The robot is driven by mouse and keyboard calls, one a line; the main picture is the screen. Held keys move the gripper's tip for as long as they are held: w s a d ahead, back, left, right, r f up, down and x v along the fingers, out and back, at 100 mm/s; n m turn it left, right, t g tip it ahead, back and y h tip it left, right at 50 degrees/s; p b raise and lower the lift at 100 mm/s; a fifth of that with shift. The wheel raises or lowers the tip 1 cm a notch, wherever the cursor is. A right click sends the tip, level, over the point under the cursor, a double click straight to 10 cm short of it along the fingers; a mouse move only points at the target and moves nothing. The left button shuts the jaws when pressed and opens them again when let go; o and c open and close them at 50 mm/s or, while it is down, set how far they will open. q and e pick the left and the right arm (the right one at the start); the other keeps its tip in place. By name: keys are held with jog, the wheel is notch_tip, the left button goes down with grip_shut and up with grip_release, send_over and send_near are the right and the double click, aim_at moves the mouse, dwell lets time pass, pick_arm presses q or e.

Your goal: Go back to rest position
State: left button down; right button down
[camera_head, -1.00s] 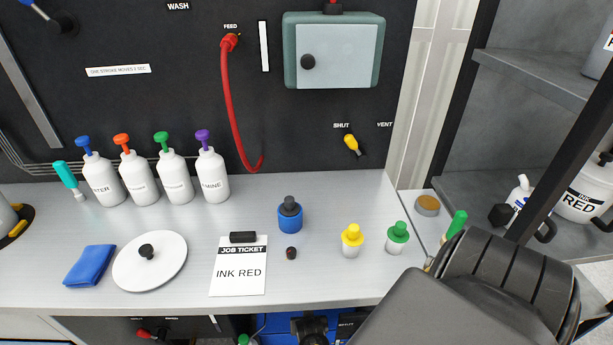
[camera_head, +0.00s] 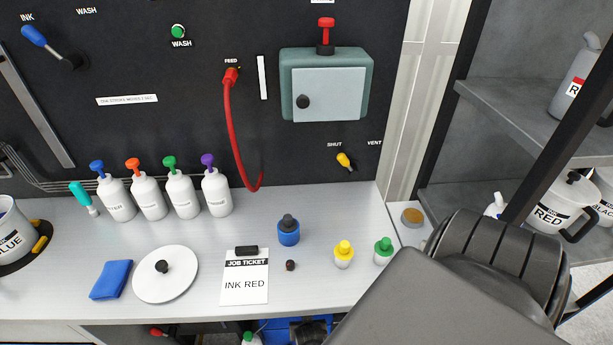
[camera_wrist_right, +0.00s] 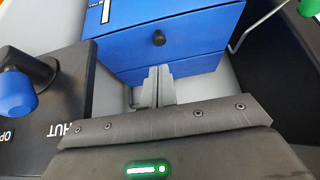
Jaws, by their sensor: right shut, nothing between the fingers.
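My right gripper (camera_wrist_right: 158,88) shows in the right wrist view with its two fingers together and nothing between them. It is in front of a blue drawer unit (camera_wrist_right: 180,35) with a small black knob (camera_wrist_right: 158,38); I cannot tell whether it touches. In the head view, a dark grey part of my right arm (camera_head: 450,290) fills the lower right, and the gripper itself is not clearly visible there. The blue unit shows partly below the bench edge (camera_head: 283,326). My left gripper is not in view.
The bench (camera_head: 200,300) carries white bottles (camera_head: 180,195), a round white lid (camera_head: 165,280), a blue cloth (camera_head: 111,280), a job ticket (camera_head: 245,285) and small capped bottles (camera_head: 343,258). A shelf (camera_head: 525,115) with labelled pots stands right. A dark box with a blue knob (camera_wrist_right: 15,95) is left of the gripper.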

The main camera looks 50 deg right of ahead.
dwell(0.4)
jog(key=s+a+f+n+y, duration=0.3)
jog(key=s+a+f+n, duration=0.45)
jog(key=s+f, duration=0.25)
jog(key=s+d+f+n+g, duration=0.1)
jog(key=s+d+f, duration=0.1)
jog(key=s, duration=0.6)
jog(key=s+d+f+n+g+y, duration=0.1)
jog(key=s+d+f+n+g, duration=0.1)
jog(key=s, duration=0.7)
jog(key=shift+s+f+g, duration=0.2)
jog(key=shift+f+g, duration=0.1)
jog(key=shift+f, duration=0.4)
